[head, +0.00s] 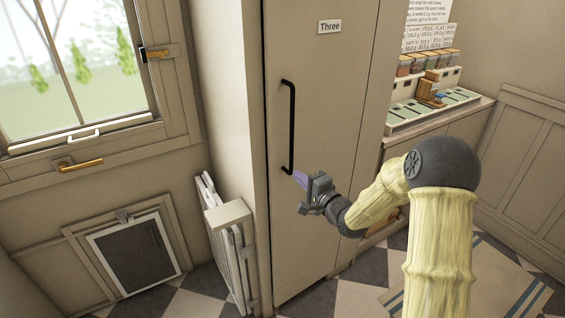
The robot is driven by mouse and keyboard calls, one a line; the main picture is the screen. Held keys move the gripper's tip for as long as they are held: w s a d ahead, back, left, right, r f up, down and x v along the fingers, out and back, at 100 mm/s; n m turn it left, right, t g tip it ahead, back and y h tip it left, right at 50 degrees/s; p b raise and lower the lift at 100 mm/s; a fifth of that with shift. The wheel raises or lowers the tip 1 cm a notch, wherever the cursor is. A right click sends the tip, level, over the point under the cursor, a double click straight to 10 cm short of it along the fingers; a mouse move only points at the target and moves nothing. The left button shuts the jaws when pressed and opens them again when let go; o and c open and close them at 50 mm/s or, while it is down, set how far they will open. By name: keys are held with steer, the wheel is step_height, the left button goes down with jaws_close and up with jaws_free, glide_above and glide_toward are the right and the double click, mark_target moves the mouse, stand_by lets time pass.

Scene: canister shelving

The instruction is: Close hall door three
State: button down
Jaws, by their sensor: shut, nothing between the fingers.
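The door marked "Three" (330,110) is a tall beige panel in the middle of the head view, and its face looks flush with its frame; I cannot tell if a small gap is left. A long black vertical bar handle (291,125) is on its left side. My gripper (300,179) is shut and empty, with its purple fingertips by the lower end of the handle. I cannot tell whether they touch the handle or the door. The door's lower right part is partly hidden by my arm.
A window (75,70) with a brass handle and a small flap door (135,257) are at left. A folded white rack (230,250) stands left of the door. A counter (440,117) with jars and trays is at right. A striped rug (500,285) lies on the checkered floor.

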mark_target(277, 158)
steer(key=p+x, duration=0.1)
steer(key=x, duration=0.8)
steer(key=shift+w+a+p, duration=0.1)
steer(key=shift+p, duration=0.25)
steer(key=shift+w, duration=0.15)
